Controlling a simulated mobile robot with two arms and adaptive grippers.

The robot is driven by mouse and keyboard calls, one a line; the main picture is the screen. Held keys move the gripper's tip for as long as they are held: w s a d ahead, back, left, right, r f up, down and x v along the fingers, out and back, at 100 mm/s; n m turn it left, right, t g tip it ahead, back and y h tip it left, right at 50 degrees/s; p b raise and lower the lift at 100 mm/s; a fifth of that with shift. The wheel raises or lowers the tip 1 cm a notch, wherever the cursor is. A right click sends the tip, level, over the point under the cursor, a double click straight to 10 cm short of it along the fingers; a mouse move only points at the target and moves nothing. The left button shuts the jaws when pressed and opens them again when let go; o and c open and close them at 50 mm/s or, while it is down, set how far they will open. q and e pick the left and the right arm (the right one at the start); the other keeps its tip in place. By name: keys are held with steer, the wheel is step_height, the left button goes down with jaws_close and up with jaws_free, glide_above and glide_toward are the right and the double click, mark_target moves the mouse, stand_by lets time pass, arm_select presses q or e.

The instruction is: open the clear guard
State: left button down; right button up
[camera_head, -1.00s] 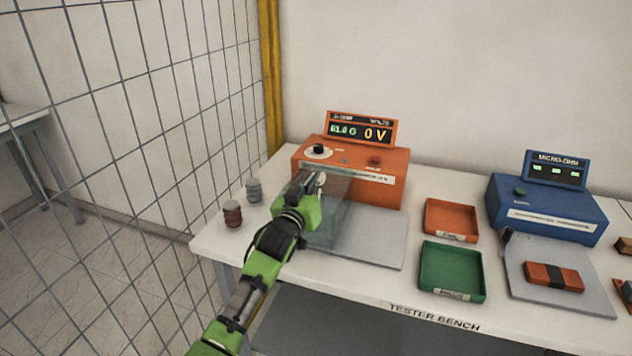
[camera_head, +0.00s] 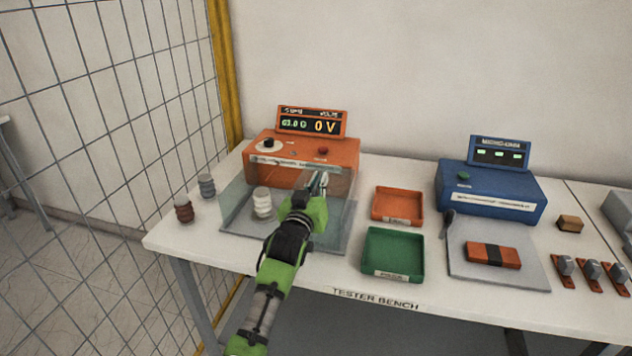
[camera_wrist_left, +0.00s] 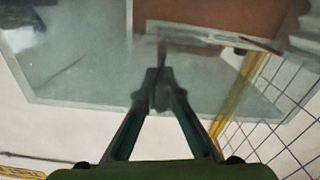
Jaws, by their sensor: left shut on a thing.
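The clear guard (camera_head: 238,194) is a see-through panelled cover at the front of the orange tester (camera_head: 340,157), above a grey plate (camera_head: 231,226). A white ribbed bushing (camera_head: 262,203) stands on the plate and shows clearly. My left gripper (camera_head: 318,183) is at the upper right part of the guard, in front of the tester, and is shut on the guard. In the left wrist view, the fingers (camera_wrist_left: 158,85) come together against the clear panel (camera_wrist_left: 85,72). The grasped part is mostly hidden. My right gripper is not in view.
A brown bushing (camera_head: 184,209) and a grey bushing (camera_head: 206,185) stand left of the plate. An orange tray (camera_head: 397,219) and a green tray (camera_head: 393,273) lie to the right, then a blue meter (camera_head: 488,190). A mesh fence (camera_head: 110,110) borders the left.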

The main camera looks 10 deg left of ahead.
arm_select(q)
steer(key=c, duration=2.2)
jaws_free()
steer(key=shift+a, duration=0.2)
steer(key=shift+o, duration=0.2)
steer(key=s, duration=1.2)
steer(key=shift+a, duration=0.1)
